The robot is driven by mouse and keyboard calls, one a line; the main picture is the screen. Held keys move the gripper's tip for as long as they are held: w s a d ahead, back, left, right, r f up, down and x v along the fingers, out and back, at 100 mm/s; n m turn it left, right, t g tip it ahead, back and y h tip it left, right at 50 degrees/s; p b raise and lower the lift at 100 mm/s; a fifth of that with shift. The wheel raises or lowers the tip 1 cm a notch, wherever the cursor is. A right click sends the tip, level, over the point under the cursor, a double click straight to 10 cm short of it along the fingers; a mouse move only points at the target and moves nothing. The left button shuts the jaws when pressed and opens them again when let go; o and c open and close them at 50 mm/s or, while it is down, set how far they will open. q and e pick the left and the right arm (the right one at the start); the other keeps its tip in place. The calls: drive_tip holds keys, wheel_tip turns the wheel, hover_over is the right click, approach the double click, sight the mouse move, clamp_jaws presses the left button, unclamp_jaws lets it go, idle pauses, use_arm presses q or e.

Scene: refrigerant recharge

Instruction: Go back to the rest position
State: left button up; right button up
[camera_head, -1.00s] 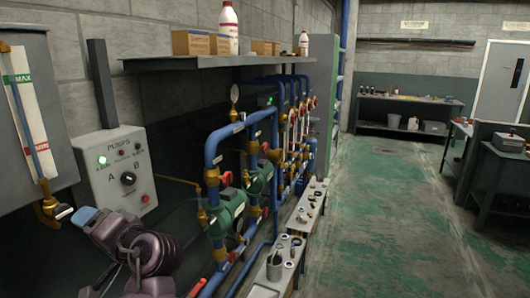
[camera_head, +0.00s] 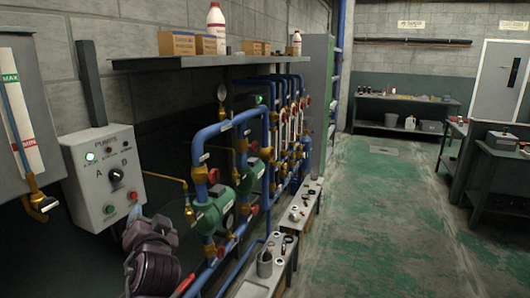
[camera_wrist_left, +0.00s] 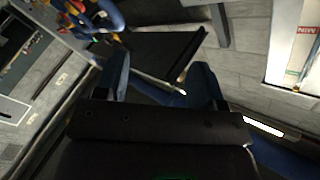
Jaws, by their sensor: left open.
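My left gripper (camera_head: 134,232) is at the lower left of the head view, just below the grey pump control box (camera_head: 82,178). A blue fingertip shows there, with the dark wrist behind it. In the left wrist view my left gripper (camera_wrist_left: 163,86) has its two blue fingers spread apart, with nothing between them. I cannot tell from the head view whether it touches the box, but a gap seems to show. The box has a lit green lamp, a black knob (camera_head: 116,175) and a red button. My right gripper is not in view.
Blue pipes (camera_head: 205,150) with green pumps (camera_head: 216,212) and red valve handles stand right of the gripper. A shelf (camera_head: 200,60) with boxes and bottles runs above. A low bench (camera_head: 265,285) stands beside the pipes. The green floor (camera_head: 380,220) on the right is clear.

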use_arm(q)
drive_tip(key=s+d+f+h+b, duration=0.1)
drive_tip(key=s+f+h, duration=0.3)
drive_tip(key=f, duration=0.6)
drive_tip(key=s+d+f+h, duration=0.1)
drive_tip(key=s+f+h, duration=0.25)
drive_tip(key=f, duration=0.55)
drive_tip(key=s+a+f+n+g, duration=0.1)
drive_tip(key=s+a+f+g, duration=0.1)
drive_tip(key=s+f, duration=0.7)
drive_tip(key=s+a+f+n+g+b, duration=0.1)
drive_tip(key=s+a+f+g, duration=0.1)
drive_tip(key=s+f, duration=0.6)
drive_tip(key=s, duration=0.3)
drive_tip(key=shift+a+f+g+b, duration=0.2)
drive_tip(key=shift+f+g+b, duration=0.1)
drive_tip(key=shift+f+g, duration=0.1)
drive_tip(key=shift+s, duration=0.1)
